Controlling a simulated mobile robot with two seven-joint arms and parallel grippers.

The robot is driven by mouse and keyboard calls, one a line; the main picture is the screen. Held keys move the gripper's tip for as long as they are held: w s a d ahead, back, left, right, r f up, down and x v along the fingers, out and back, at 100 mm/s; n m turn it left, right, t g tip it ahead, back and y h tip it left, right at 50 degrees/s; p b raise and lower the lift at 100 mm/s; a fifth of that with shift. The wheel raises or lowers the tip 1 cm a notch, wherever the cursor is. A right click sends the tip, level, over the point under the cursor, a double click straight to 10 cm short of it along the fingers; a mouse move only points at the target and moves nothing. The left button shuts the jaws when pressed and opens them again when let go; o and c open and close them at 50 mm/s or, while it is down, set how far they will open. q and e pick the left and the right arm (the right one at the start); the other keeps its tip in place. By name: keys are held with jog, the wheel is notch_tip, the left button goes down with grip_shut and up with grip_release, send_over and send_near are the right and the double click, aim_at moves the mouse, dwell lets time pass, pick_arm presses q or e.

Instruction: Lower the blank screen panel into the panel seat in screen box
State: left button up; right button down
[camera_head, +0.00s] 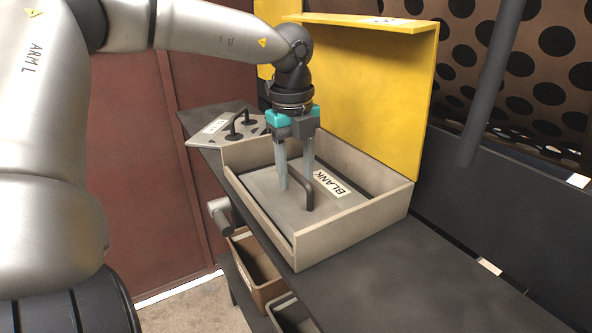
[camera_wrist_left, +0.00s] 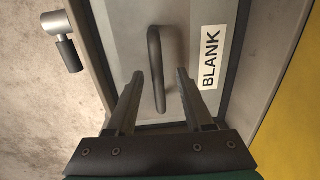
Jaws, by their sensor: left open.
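The blank screen panel (camera_head: 336,209) is a grey plate with a dark bar handle and a white label reading BLANK. It lies inside the screen box (camera_head: 338,242), a beige open box with a raised yellow lid (camera_head: 385,88). The panel looks low and flat in the box; the seat beneath it is hidden. My left gripper (camera_head: 297,186) points down into the box, open, at the handle. In the left wrist view the handle (camera_wrist_left: 157,70) stands between the two spread fingers (camera_wrist_left: 160,85), with gaps on both sides. My right gripper is not in view.
Another panel (camera_head: 220,131) with a dark handle and a label lies on the dark bench (camera_head: 400,275) behind the box. A crank-like knob (camera_head: 219,211) sticks out at the box's left. Bins (camera_head: 255,268) stand below. A perforated drum (camera_head: 545,50) is at the right.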

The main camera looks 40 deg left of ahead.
pick_arm(q)
notch_tip(320, 180, up, 15)
jog(key=shift+s+r, duration=0.15)
jog(key=shift+s, duration=0.25)
dwell(0.4)
